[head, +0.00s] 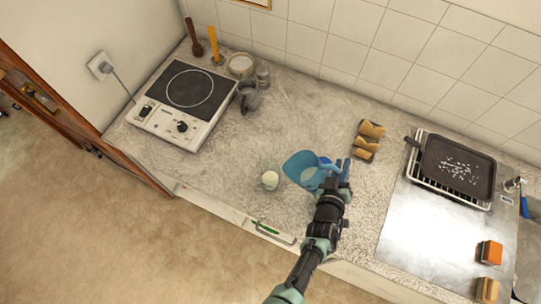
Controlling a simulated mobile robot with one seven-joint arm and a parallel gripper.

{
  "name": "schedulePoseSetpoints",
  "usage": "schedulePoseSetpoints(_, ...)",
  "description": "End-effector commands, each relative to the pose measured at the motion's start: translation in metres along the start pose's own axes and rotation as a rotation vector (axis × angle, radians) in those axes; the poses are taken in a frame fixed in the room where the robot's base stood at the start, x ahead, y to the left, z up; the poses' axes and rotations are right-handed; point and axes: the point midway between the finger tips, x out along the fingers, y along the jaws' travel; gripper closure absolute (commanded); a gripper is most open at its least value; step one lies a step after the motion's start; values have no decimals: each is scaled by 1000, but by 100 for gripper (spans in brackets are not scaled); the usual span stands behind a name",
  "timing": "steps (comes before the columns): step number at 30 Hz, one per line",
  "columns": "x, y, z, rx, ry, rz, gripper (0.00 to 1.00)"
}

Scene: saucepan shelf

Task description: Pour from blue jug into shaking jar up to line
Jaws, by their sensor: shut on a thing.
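The blue jug (303,170) is near the middle of the counter in the head view. It looks tilted, with its open mouth toward the left. My gripper (336,172) is at the right side of the jug and is shut on it, likely at the handle, which is mostly hidden by the gripper. A small pale jar (270,180) stands upright just left of the jug, a short gap from it. It looks like the shaking jar. Its line and fill level are too small to make out, and so is any liquid in the jug.
A hotplate (183,103) stands at the back left, with a dark grey pitcher (249,96) beside it. A dark pan (458,166) sits on a rack at the right. The counter left of the jar is clear.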

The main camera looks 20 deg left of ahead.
Motion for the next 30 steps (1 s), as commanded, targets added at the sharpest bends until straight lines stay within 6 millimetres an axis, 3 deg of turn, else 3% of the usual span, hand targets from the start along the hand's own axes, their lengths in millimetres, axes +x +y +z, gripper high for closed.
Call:
schedulePoseSetpoints(13, 10, 14, 23, 218, -2, -85, 100)
schedulePoseSetpoints(20, 22, 4, 52, 361, 0, -147, 100)
schedulePoseSetpoints(30, 24, 6, 56, 518, 1, -213, 100)
